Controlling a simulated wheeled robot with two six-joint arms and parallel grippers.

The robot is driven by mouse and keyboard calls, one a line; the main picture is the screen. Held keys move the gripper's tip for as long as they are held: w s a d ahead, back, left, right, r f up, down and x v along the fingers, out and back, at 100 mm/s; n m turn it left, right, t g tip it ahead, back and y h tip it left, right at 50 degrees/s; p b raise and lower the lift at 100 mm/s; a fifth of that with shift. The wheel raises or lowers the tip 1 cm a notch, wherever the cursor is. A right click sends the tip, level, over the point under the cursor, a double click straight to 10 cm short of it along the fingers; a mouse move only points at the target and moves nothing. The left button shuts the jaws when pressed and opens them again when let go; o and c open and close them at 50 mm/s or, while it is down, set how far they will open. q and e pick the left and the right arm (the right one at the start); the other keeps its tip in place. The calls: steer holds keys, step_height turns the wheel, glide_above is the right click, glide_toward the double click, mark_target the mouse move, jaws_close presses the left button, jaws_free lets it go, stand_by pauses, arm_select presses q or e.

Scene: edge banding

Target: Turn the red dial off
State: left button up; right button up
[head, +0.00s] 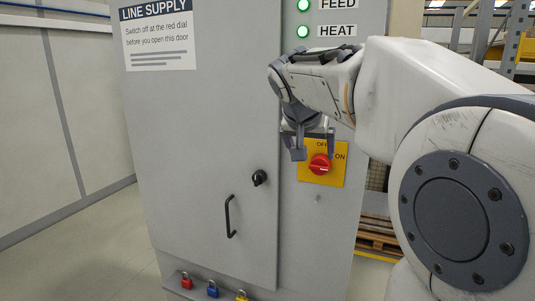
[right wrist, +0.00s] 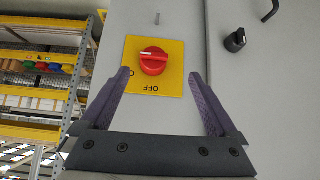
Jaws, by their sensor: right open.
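The red dial (head: 320,164) sits on a yellow plate (head: 308,174) on the grey cabinet, with OFF above it and ON at its right. In the right wrist view the dial (right wrist: 153,62) appears upside down, its grip lying roughly crosswise. A white mark on it is toward the left there, the ON side. My right gripper (head: 314,149) is open and empty in front of the plate, just above the dial in the head view. In the right wrist view the dial is beyond and roughly between the fingertips (right wrist: 159,73), apparently untouched. My left gripper is out of view.
Green lamps by FEED (head: 303,5) and HEAT (head: 302,32) are lit. The cabinet door has a black handle (head: 230,216) and a black knob (head: 259,177) left of the dial. A shelf rack (right wrist: 45,70) stands beyond the cabinet.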

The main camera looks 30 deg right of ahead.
mark_target(319, 164)
steer(key=shift+m, duration=0.3)
steer(key=x, duration=0.3)
steer(key=d+p+x, duration=0.1)
steer(key=x, duration=0.3)
steer(key=p+x, duration=0.1)
steer(key=x, duration=0.2)
steer(key=shift+d+r, duration=0.25)
steer(key=shift+r, duration=0.05)
steer(key=shift+c, duration=0.3)
